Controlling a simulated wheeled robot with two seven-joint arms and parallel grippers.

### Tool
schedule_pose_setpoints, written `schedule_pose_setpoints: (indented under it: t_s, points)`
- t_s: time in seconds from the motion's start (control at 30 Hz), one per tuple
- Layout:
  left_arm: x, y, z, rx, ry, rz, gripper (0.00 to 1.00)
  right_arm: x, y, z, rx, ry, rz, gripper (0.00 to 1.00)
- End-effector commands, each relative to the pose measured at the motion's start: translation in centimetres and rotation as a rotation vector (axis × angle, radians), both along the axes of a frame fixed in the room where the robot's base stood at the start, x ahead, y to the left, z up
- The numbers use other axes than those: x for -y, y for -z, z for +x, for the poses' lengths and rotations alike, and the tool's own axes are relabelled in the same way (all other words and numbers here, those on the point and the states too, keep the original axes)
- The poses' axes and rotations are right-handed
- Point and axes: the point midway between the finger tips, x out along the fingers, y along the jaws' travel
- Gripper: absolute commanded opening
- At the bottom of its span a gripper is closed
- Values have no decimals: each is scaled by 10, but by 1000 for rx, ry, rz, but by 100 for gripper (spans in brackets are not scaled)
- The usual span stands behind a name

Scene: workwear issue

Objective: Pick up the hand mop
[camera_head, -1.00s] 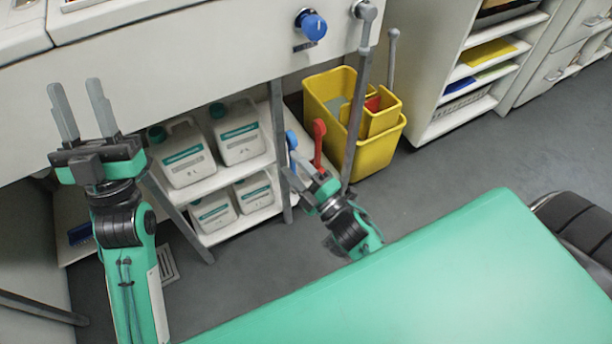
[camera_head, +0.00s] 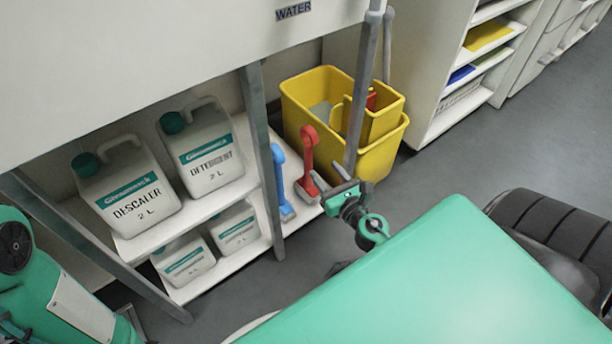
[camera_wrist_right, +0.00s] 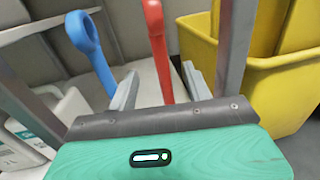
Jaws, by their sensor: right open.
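A red-handled tool (camera_head: 308,165) and a blue-handled tool (camera_head: 282,180) stand on the white shelf, handles up. I cannot tell for certain which is the hand mop. My right gripper (camera_head: 328,180) is open, just right of the red tool in the head view. In the right wrist view the red handle (camera_wrist_right: 157,45) rises between the two fingers (camera_wrist_right: 160,69), with no visible grip on it. The blue handle (camera_wrist_right: 88,50), with a loop at its top, stands left of the fingers. My left gripper is out of view; only its arm shows at lower left.
A yellow bucket (camera_head: 378,158) stands right of the tools. Grey table legs (camera_head: 263,150) stand close by. White descaler (camera_head: 125,190) and detergent (camera_head: 203,145) jugs fill the shelf to the left. Grey floor (camera_head: 450,160) is clear on the right.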

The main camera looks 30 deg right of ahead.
Motion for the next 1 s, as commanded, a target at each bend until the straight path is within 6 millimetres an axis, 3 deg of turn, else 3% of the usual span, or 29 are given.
schedule_pose_setpoints:
  t_s: [0.3, 0.57, 1.0]
  points:
    - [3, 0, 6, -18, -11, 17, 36, 4, -3, 53, 1, -1, 4, 50]
    - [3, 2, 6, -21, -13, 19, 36, 4, -2, 68, 1, -3, 6, 50]
    - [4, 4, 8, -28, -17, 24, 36, 8, -3, 115, 0, -2, 6, 50]
